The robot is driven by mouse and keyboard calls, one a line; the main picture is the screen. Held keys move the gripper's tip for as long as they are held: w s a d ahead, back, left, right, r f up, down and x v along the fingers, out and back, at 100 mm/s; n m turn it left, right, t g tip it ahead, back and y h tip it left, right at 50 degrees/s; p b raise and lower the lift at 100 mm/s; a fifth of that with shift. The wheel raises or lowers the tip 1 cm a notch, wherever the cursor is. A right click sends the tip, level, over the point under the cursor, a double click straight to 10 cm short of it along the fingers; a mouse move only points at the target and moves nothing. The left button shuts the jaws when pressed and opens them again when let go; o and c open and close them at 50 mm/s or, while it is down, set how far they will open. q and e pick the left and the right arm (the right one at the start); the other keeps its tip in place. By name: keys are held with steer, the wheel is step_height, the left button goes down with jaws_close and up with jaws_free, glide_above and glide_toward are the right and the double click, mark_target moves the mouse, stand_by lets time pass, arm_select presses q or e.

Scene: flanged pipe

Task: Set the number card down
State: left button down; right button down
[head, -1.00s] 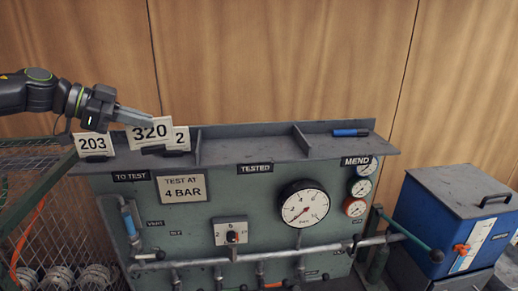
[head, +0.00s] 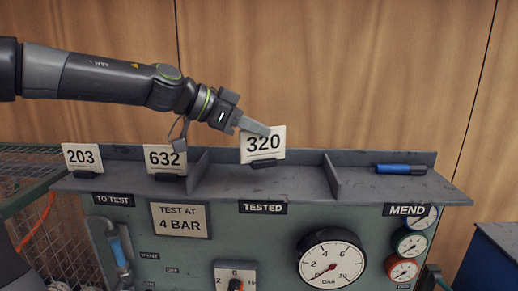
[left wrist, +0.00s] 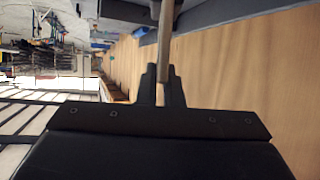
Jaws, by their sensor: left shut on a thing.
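The white number card 320 (head: 263,144) is upright with a dark foot, over the middle section of the shelf, above the TESTED label (head: 263,208). I cannot tell whether its foot touches the shelf. My left gripper (head: 258,128) is shut on the card's top edge, coming in from the left. In the left wrist view, my left gripper (left wrist: 163,88) has the card (left wrist: 166,40) edge-on between its fingers. Cards 203 (head: 82,157) and 632 (head: 165,158) stand in the left section, above the TO TEST label (head: 113,199). My right gripper is out of view.
The grey shelf (head: 225,184) has upright dividers on both sides of the middle section. A blue marker (head: 400,169) lies in the right section, above the MEND label (head: 407,210). A pressure gauge (head: 332,258) is on the panel below. The middle section is otherwise clear.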

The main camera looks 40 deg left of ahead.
mark_target(257, 159)
arm_select(q)
steer(key=shift+f, duration=0.45)
steer(key=f, duration=0.2)
steer(key=shift+w+d+f, duration=0.1)
steer(key=shift+w+f, duration=0.15)
steer(key=shift+f, duration=0.5)
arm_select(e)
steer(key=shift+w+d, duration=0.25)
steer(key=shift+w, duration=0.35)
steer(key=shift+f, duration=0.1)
arm_select(q)
steer(key=shift+f, duration=0.2)
steer(key=c, duration=1.6)
jaws_free()
